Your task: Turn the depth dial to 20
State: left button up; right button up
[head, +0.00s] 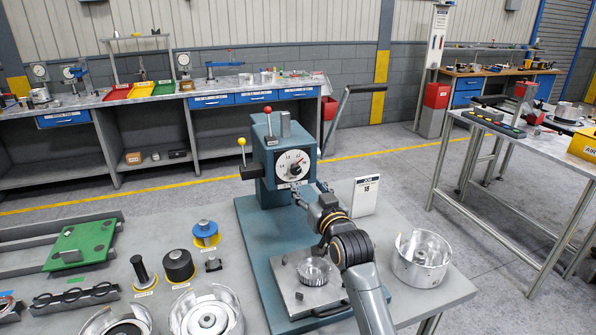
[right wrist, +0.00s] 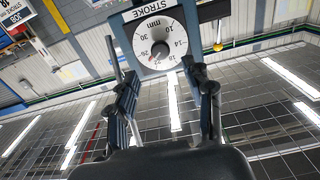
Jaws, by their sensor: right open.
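A white round dial (head: 291,165) with numbers sits on the front of the teal press (head: 272,205). In the right wrist view the dial (right wrist: 168,29) is upside down, marked STROKE and mm; I can read no depth label. Its dark central knob (right wrist: 160,48) carries a red pointer that seems to lie between 22 and 26, but this is small. My right gripper (right wrist: 162,78) is open and empty, its fingers apart and facing the dial from a little way off. In the head view the right gripper (head: 308,194) is just below and right of the dial. My left gripper is out of view.
A job card (head: 366,196) stands right of the press. A metal housing (head: 421,258) is at the bench's right. A yellow-knobbed lever (head: 242,152) sticks out left of the press, and a long handle (head: 342,108) rises behind it. Several parts lie at left.

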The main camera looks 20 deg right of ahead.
aim_at(297, 172)
jog(key=w+p, duration=0.1)
jog(key=w, duration=0.7)
jog(key=shift+w+a+p, duration=0.2)
jog(key=shift+p, duration=0.1)
jog(key=shift+c, duration=0.2)
grip_shut()
